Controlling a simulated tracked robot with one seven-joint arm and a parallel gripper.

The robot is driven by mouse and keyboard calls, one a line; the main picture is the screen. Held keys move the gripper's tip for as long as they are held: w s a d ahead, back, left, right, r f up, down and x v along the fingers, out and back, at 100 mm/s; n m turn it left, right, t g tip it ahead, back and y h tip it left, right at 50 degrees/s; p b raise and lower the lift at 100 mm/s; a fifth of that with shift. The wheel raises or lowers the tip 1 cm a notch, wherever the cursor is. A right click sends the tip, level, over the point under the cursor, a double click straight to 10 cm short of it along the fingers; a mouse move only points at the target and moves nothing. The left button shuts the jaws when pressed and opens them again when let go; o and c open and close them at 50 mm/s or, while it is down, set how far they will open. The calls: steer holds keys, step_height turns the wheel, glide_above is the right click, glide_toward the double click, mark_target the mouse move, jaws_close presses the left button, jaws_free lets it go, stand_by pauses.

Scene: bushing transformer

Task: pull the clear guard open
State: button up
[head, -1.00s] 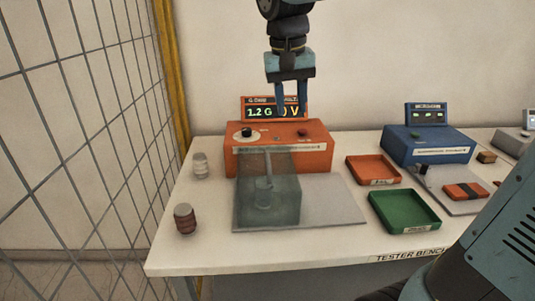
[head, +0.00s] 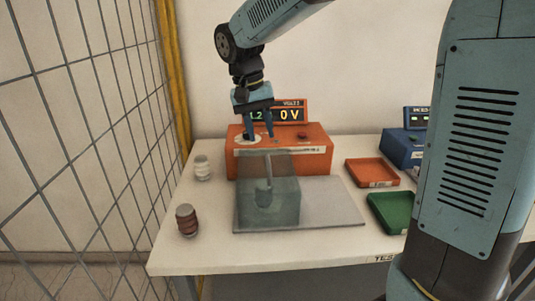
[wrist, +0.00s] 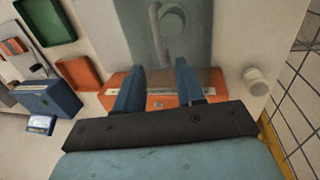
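The clear guard (head: 268,200) is a see-through box on a grey plate in front of the orange tester (head: 312,138). A grey post-like shape shows inside it. The guard also shows in the wrist view (wrist: 190,42), beyond my fingertips. My gripper (head: 258,136) is above the orange tester, behind the guard, pointing down. Its two blue fingers are spread apart with nothing between them; in the wrist view my gripper (wrist: 162,75) has the orange tester between and behind its fingers. I cannot tell whether the fingertips touch anything.
A brown ribbed bushing (head: 187,220) and a white one (head: 202,168) stand at the table's left. An orange tray (head: 371,172) and a green tray (head: 388,212) lie right of the guard's plate (head: 335,205). A wire fence (head: 80,130) borders the left. My arm hides the right side.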

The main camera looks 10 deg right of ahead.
mark_target(268, 160)
steer(key=f, duration=0.3)
steer(key=d+f, duration=0.1)
steer(key=f, duration=0.3)
steer(key=shift+d+f, duration=0.1)
steer(key=shift+d, duration=0.1)
steer(key=shift+c, duration=0.4)
jaws_close()
steer(key=shift+d, duration=0.25)
steer(key=shift+a, duration=0.15)
